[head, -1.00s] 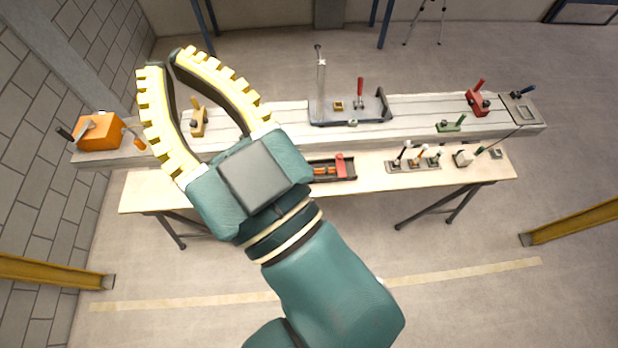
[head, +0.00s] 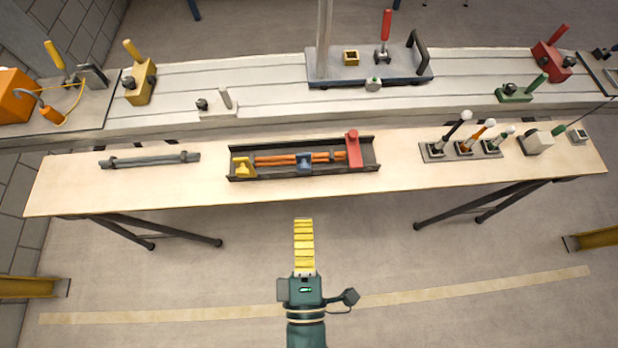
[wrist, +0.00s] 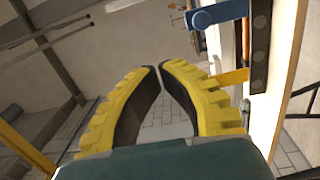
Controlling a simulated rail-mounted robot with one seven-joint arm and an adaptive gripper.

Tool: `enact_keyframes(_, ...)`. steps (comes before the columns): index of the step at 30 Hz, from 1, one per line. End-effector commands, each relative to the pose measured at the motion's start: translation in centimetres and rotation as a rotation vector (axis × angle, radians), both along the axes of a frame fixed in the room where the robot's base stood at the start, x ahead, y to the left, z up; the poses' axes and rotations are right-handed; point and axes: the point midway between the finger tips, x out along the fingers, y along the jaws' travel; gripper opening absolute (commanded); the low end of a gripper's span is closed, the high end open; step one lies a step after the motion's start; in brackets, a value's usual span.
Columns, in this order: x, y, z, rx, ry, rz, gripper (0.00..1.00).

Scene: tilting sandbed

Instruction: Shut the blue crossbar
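The blue crossbar (head: 304,163) is a small blue piece in the middle of a dark tray (head: 272,174), by the orange rods (head: 275,161). A yellow piece (head: 242,167) is at the tray's left and a taller red one (head: 353,150) at its right. In the wrist view a blue bar with a rounded end (wrist: 207,17) juts from the tray's side at upper right. My gripper (head: 303,222) is in front of the table's near edge, apart from the tray. In the wrist view its yellow fingers (wrist: 159,67) have their tips almost together with nothing between them.
The tray lies on a pale bench (head: 130,194). A grey rod (head: 150,159) lies left of it; several small levers (head: 465,146) stand right. Behind is a long grey rail bed (head: 260,100) with clamps and handles.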

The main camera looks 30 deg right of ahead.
Motion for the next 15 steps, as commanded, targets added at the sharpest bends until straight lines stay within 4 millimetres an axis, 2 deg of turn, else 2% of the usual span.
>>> enact_keyframes(1,-0.7,0.2,-3.9,-0.006,0.029,0.01,0.0)
enact_keyframes(3,-1.3,0.3,-5.6,-0.01,0.051,0.019,0.0)
enact_keyframes(9,-0.7,0.2,-5.6,-0.008,0.051,0.022,0.0)
enact_keyframes(15,2.6,-1.5,-5.3,-0.006,0.047,0.018,0.0)
